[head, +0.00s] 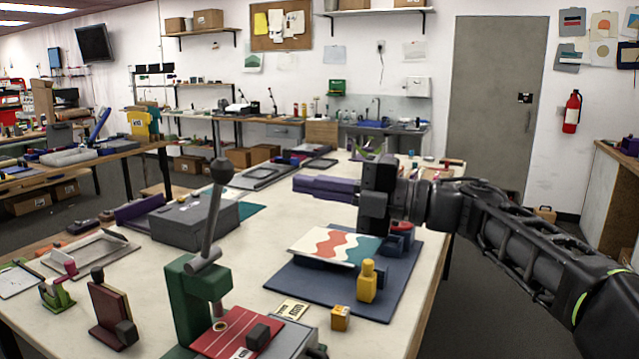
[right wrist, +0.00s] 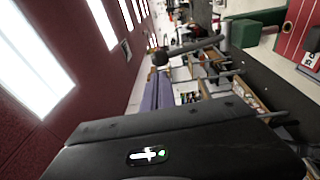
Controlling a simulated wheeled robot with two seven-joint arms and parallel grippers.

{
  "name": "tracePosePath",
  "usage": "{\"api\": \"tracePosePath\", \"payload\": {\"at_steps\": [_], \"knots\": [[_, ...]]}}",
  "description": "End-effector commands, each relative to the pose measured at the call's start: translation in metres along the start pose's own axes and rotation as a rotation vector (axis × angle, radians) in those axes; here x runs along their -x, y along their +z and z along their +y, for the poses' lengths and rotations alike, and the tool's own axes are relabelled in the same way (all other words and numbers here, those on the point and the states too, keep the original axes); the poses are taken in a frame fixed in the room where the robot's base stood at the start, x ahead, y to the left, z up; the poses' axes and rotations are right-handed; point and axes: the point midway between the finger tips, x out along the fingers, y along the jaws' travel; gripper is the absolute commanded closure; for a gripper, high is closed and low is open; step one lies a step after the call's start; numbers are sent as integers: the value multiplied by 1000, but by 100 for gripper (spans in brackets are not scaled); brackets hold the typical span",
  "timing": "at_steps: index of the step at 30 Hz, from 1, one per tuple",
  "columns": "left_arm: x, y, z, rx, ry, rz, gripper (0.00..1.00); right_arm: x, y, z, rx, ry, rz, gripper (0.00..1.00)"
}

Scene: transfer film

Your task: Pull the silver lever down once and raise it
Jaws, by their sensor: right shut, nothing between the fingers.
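The silver lever (head: 210,222) with a dark ball knob (head: 222,170) stands up, slightly tilted, from a green press (head: 187,305) at the front of the table. My right gripper (head: 298,184) comes in from the right with its purple fingers shut and empty. It points left toward the knob in the picture, apart from it. The right wrist view shows the purple fingers (right wrist: 158,80) close together, with the lever (right wrist: 195,49) and its knob (right wrist: 160,57) beyond their tips. My left gripper is not in view.
A red plate (head: 238,335) lies at the press's base. A blue mat (head: 300,285) with a wavy-patterned print (head: 340,246) and a yellow bottle (head: 366,282) lies right of the lever. A grey box (head: 190,220) stands behind it to the left.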

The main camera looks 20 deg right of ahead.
Motion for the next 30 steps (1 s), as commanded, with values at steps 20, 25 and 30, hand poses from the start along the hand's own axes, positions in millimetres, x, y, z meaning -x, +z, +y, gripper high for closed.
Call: {"api": "tracePosePath", "payload": {"at_steps": [20, 25, 30], "knots": [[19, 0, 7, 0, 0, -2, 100, -104, 0, 1, 0, 1, -1, 100], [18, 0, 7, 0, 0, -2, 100, -105, 0, 0, 0, 1, -1, 100], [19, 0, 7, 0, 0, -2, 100, -105, 0, 1, 0, 0, -1, 100]]}}
